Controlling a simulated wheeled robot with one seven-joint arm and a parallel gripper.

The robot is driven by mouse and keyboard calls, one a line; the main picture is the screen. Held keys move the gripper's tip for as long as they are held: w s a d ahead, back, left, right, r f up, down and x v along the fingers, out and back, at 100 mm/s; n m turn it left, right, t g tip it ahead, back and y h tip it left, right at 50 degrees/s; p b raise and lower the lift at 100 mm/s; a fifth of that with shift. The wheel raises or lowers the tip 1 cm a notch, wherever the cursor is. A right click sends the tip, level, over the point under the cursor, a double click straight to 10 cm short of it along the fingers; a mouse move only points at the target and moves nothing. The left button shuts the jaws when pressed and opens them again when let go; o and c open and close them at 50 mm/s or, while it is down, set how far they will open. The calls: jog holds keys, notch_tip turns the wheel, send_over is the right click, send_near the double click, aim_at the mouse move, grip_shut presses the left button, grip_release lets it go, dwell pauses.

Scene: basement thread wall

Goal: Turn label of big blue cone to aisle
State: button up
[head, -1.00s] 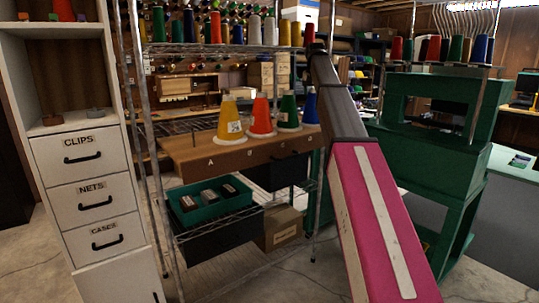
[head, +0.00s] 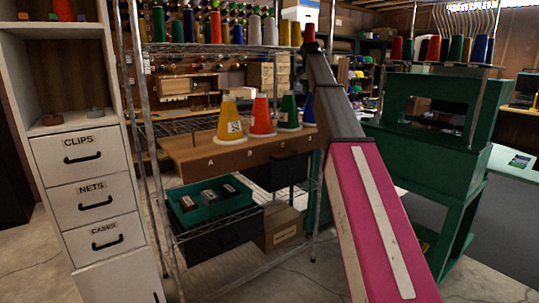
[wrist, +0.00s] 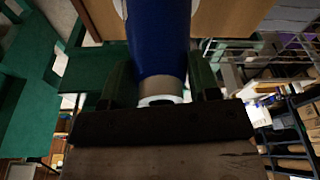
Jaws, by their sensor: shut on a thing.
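The big blue cone (head: 308,106) stands at the right end of a wooden shelf board (head: 185,152), partly hidden behind my arm. In the wrist view, its blue body (wrist: 158,40) runs up from a pale tip between the two dark green fingers of my gripper (wrist: 162,86). My gripper is shut on the cone near its narrow end. No label shows on the visible part of the blue cone. In the head view my gripper is hidden behind my arm.
The yellow cone's label faces the head camera. A wire shelf of spools is above. A green machine stand (head: 430,150) is at right.

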jog(key=shift+f, duration=0.2)
dwell(0.7)
jog(key=o, duration=1)
